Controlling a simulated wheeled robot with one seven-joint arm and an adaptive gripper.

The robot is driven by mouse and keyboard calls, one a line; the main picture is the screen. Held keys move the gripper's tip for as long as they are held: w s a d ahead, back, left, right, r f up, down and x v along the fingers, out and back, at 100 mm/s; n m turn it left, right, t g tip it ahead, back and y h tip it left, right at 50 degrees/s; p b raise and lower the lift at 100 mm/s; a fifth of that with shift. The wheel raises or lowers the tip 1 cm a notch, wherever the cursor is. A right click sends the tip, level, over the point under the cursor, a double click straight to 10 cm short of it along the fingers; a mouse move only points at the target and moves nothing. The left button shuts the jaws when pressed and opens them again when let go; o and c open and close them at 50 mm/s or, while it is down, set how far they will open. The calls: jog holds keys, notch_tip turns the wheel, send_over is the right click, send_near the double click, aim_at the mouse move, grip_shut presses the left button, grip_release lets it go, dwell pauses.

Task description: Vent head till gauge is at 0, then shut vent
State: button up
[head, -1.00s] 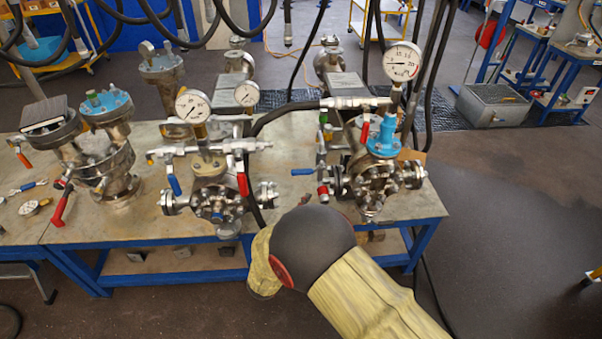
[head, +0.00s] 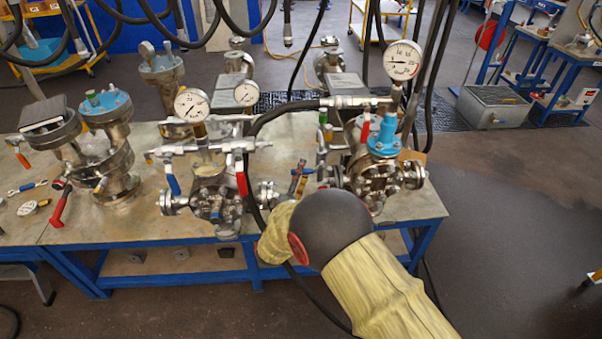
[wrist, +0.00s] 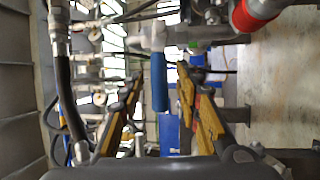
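The right-hand vessel (head: 374,178) has a blue head (head: 384,138) and a large white gauge (head: 403,60). The gauge needle points roughly left, but its exact reading is too small to tell. A valve assembly with a red lever (head: 366,128) joins the head and gauge. My gripper (head: 298,178) is at the left side of this vessel, just above the bench. In the wrist view, its yellow-padded fingers (wrist: 159,76) are open. A blue lever handle (wrist: 159,85) lies between them with gaps on both sides. In the head view my fingers hide this handle.
Another gauged vessel (head: 212,195) with blue and red levers stands close at left. A black hose (head: 262,130) hangs between the vessels. A red-ended fitting (wrist: 258,12) is near the fingers in the wrist view. The floor at right (head: 510,240) is clear.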

jog(key=shift+w, duration=0.1)
jog(key=shift+c, duration=1.1)
grip_shut()
jog(key=shift+d, duration=0.1)
